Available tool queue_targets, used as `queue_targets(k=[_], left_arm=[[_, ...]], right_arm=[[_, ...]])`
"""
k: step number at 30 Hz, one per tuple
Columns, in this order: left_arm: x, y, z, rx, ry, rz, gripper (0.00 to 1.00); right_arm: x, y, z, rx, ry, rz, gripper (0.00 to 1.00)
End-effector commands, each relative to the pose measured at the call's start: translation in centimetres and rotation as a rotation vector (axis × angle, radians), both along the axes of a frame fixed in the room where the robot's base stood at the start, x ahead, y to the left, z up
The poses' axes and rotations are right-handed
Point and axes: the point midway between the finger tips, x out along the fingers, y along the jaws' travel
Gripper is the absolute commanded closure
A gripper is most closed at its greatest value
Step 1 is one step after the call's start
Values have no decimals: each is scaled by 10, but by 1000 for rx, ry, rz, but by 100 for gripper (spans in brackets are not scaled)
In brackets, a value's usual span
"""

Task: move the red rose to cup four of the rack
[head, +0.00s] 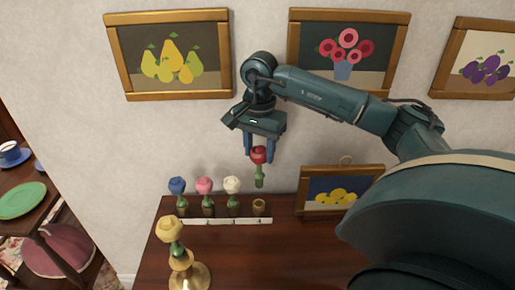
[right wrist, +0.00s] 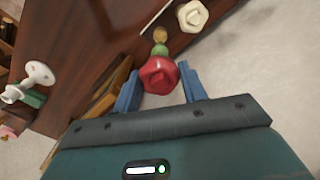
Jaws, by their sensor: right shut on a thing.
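The red rose (head: 258,155) hangs upright, stem down, between the blue fingers of my right gripper (head: 262,150), which is shut on it. It is in the air above the right end of the rack (head: 225,221), its green stem tip apart from the cup below. The right-most cup, cup four (head: 259,207), looks empty. The other cups hold a blue rose (head: 177,185), a pink rose (head: 204,186) and a white rose (head: 232,185). In the right wrist view the red rose (right wrist: 158,76) sits between the fingers, with the white rose (right wrist: 192,15) beyond. My left gripper is not in view.
A yellow rose (head: 169,229) stands in a brass holder (head: 188,272) in front of the rack. A framed lemon picture (head: 340,192) stands right of the rack on the brown wooden top (head: 260,250). Framed pictures hang on the wall behind.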

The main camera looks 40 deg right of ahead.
Motion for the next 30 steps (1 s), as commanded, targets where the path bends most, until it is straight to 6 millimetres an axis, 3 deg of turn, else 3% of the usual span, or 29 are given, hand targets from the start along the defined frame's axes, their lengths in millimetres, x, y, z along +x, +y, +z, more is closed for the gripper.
queue_targets(k=[8, 24, 30], left_arm=[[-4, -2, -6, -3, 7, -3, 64], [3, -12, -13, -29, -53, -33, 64], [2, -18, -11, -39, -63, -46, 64]], right_arm=[[0, 0, -5, -1, -1, -6, 75], [0, 0, -51, 1, -2, -7, 75], [0, 0, -58, 0, -1, -7, 75]])
